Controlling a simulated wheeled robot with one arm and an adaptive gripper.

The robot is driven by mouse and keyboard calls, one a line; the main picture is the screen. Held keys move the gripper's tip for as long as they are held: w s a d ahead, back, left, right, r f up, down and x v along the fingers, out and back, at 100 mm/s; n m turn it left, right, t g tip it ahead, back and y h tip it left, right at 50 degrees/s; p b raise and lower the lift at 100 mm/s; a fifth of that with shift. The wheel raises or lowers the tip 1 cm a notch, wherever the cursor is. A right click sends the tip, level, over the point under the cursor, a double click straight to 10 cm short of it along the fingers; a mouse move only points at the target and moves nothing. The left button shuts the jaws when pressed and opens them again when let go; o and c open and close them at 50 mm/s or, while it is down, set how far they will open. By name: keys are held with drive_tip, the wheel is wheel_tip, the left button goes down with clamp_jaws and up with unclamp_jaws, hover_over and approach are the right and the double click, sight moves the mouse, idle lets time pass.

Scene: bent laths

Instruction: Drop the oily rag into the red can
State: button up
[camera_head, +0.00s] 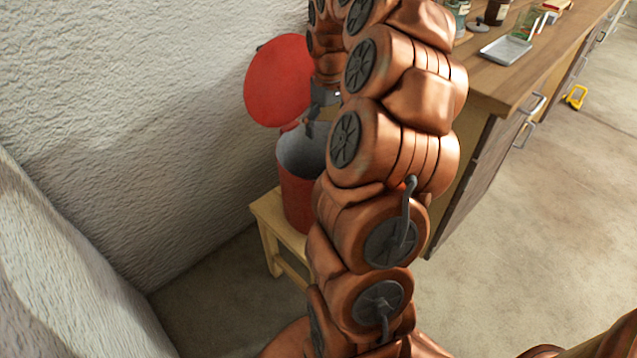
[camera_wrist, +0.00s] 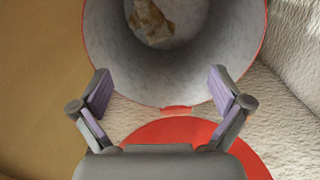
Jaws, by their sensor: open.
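The red can (camera_head: 297,203) stands on a small wooden stool with its red lid (camera_head: 279,80) tipped open against the wall side. In the wrist view I look down into the can's grey inside (camera_wrist: 195,65). A crumpled brown and whitish rag (camera_wrist: 153,22) lies on the bottom of the can. My gripper (camera_wrist: 158,88) is open and empty, its two fingers spread over the near part of the can's rim. The lid also shows below the gripper in the wrist view (camera_wrist: 255,165). In the head view my arm hides part of the can and most of the gripper.
The pale wooden stool (camera_head: 268,235) stands close to the rough white wall (camera_head: 130,90). A workbench (camera_head: 500,85) with a metal tray (camera_head: 505,51) and jars is at the right. A yellow object (camera_head: 575,97) lies on the floor. Open floor is at the lower right.

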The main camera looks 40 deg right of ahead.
drive_tip(key=shift+r, duration=0.15)
wheel_tip(320, 180, up, 12)
idle(0.8)
idle(0.4)
drive_tip(key=s+a+f+n, duration=0.1)
drive_tip(key=s+a+f, duration=0.1)
drive_tip(key=a, duration=0.8)
drive_tip(key=s+a+f+n, duration=0.1)
drive_tip(key=a, duration=0.9)
drive_tip(key=s+a+f+g, duration=0.1)
drive_tip(key=s+a+f, duration=0.25)
drive_tip(key=s, duration=0.25)
drive_tip(key=s+a+f+m+g, duration=0.1)
drive_tip(key=s+a+f, duration=0.2)
drive_tip(key=s+a, duration=0.3)
drive_tip(key=s+a+f, duration=0.3)
drive_tip(key=s, duration=0.4)
wheel_tip(320, 180, up, 23)
drive_tip(key=s+p, duration=0.1)
drive_tip(key=p, duration=2.1)
drive_tip(key=shift+s, duration=0.4)
